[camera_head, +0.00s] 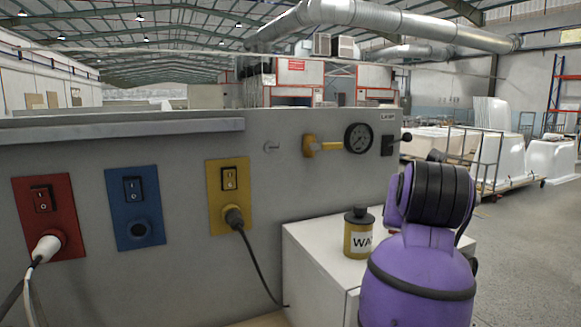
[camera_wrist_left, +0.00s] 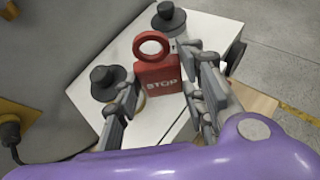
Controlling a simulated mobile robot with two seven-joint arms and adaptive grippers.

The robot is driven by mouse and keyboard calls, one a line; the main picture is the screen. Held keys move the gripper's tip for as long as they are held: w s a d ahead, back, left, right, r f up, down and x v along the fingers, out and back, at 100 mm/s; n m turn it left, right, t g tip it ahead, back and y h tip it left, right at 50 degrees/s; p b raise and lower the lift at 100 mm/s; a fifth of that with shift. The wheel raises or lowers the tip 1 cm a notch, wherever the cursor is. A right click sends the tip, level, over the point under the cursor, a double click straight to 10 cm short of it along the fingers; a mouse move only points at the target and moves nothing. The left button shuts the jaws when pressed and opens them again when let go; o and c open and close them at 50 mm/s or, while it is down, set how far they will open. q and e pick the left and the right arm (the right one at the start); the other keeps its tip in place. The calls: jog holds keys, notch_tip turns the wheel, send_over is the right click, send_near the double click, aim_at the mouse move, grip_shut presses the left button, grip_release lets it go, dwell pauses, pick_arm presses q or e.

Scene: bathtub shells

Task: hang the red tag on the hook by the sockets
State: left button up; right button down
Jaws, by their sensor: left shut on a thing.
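In the left wrist view my left gripper (camera_wrist_left: 162,98) is shut on the red tag (camera_wrist_left: 158,76), which reads STOP and has a red ring at its top. The tag is held above the white cabinet. In the head view the gripper and tag do not show; a purple arm part of mine stands at the right. A small grey hook (camera_head: 271,147) sticks out of the grey panel (camera_head: 290,190), apart from the tag. To its left are the yellow socket (camera_head: 229,190), the blue socket (camera_head: 137,205) and the red socket (camera_head: 48,215). My right gripper is not in view.
A yellow can (camera_head: 358,238) with a dark cap stands on the white cabinet (camera_head: 318,255). A yellow valve handle (camera_head: 322,147), a gauge (camera_head: 358,138) and a black switch (camera_head: 388,145) are right of the hook. Cables hang from the red and yellow sockets.

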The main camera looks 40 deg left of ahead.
pick_arm(q)
jog(key=s+a+r+n+g+y, duration=0.25)
jog(key=a+r+n+y, duration=0.25)
jog(key=a+r, duration=0.8)
jog(key=s+a+f+n+g+y, duration=0.25)
jog(key=s+a+f+g, duration=0.25)
jog(key=a, duration=0.4)
jog(key=shift+n+t, duration=0.25)
jog(key=shift+w+a+f+p, duration=0.1)
jog(key=shift+w+a+f, duration=0.2)
jog(key=shift+w+a, duration=0.9)
jog(key=shift+w+a+f+p, duration=0.1)
jog(key=shift+w+a+f, duration=0.25)
jog(key=shift+a, duration=1.7)
jog(key=shift+w+a+f+p, duration=0.1)
jog(key=shift+w+a+f, duration=0.15)
jog(key=shift+w+a, duration=1)
jog(key=shift+s+a, duration=0.4)
